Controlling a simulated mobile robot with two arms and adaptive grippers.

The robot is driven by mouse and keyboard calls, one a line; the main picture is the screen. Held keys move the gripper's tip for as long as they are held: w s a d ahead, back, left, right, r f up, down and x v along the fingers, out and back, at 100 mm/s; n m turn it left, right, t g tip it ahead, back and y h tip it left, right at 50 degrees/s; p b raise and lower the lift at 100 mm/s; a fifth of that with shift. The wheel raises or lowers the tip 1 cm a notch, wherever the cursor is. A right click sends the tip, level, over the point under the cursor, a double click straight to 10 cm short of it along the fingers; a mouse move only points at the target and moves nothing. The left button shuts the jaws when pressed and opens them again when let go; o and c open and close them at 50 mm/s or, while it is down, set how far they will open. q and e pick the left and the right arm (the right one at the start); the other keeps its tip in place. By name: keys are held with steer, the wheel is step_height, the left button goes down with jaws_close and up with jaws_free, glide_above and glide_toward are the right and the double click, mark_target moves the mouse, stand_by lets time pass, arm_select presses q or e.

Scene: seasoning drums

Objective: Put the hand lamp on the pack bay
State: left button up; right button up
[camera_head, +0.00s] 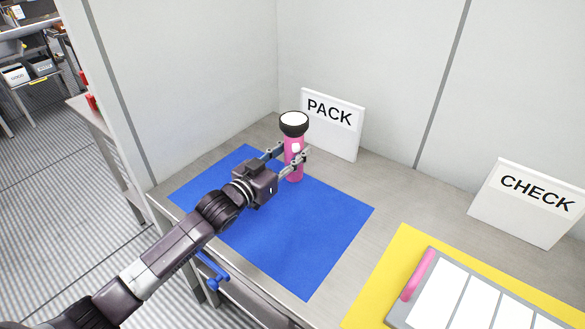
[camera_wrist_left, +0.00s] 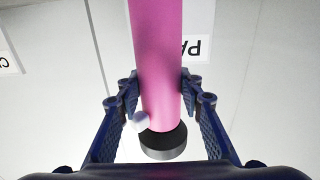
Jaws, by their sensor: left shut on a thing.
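The hand lamp (camera_head: 294,168) is pink with a black head and a white lens on top. It stands upright over the far part of the blue mat (camera_head: 300,235), in front of the PACK sign (camera_head: 332,124). My left gripper (camera_head: 287,160) is shut on the lamp's body. In the left wrist view the pink lamp (camera_wrist_left: 158,60) runs between the two fingers (camera_wrist_left: 160,97), with its black head at the bottom of the picture. I cannot tell whether the lamp's base touches the mat. My right gripper is not in view.
A CHECK sign (camera_head: 530,200) stands at the right behind a yellow mat (camera_head: 375,290), which bears a tray with white panels (camera_head: 440,290) and a pink bar. The near part of the blue mat is bare.

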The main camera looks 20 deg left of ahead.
arm_select(q)
steer(key=shift+f, duration=2.8)
steer(key=shift+f, duration=0.1)
steer(key=o, duration=1.4)
steer(key=v, duration=1.2)
steer(key=shift+b, duration=0.4)
